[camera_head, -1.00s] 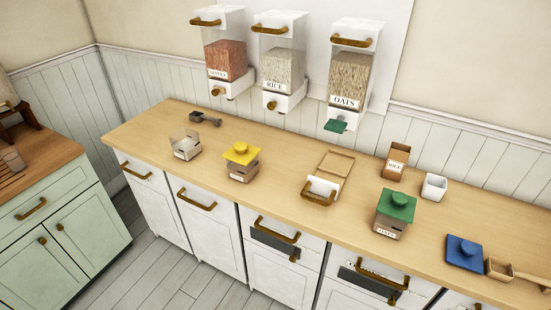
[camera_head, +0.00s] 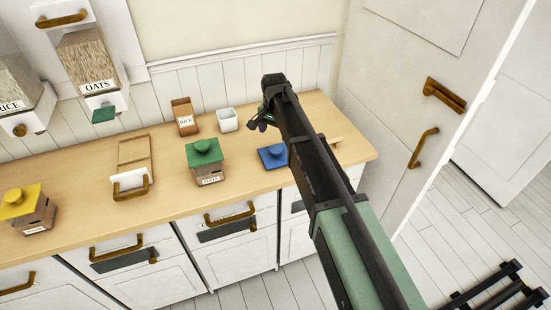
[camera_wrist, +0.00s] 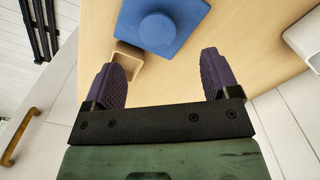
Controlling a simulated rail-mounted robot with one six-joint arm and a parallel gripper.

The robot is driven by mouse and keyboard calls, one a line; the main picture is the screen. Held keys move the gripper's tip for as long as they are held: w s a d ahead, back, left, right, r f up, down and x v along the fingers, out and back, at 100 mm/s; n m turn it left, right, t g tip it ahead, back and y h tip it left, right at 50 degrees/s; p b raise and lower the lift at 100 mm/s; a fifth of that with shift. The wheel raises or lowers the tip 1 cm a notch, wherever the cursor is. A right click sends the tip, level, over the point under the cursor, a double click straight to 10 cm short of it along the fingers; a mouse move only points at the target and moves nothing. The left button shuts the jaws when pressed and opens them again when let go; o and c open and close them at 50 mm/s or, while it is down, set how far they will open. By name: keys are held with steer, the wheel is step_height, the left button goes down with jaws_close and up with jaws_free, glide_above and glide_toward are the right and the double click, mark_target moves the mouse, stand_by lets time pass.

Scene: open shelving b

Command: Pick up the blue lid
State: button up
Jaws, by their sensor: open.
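The blue lid (camera_head: 274,156) is a flat square plate with a round knob, lying on the wooden counter. In the head view my arm hides its right side. In the wrist view the lid (camera_wrist: 172,26) lies at the top, ahead of my fingers, cut by the frame's edge. My gripper (camera_wrist: 160,75) is open and empty, its two purple fingers spread apart above the counter and clear of the lid. In the head view the gripper (camera_head: 264,118) is mostly hidden behind my arm.
A wooden scoop (camera_wrist: 127,58) lies beside the lid, between my fingers and the lid in the wrist view. A white cabinet (camera_head: 420,80) rises at the right.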

mark_target(276, 149)
steer(key=f+b, duration=0.4)
steer(key=f, duration=0.1)
steer(key=f+b, duration=0.4)
steer(key=shift+d+f, duration=0.2)
steer(key=shift+f, duration=0.15)
steer(key=shift+s+r, duration=0.1)
steer(key=shift+r, duration=0.2)
steer(key=c, duration=1.1)
steer(key=shift+o, duration=0.2)
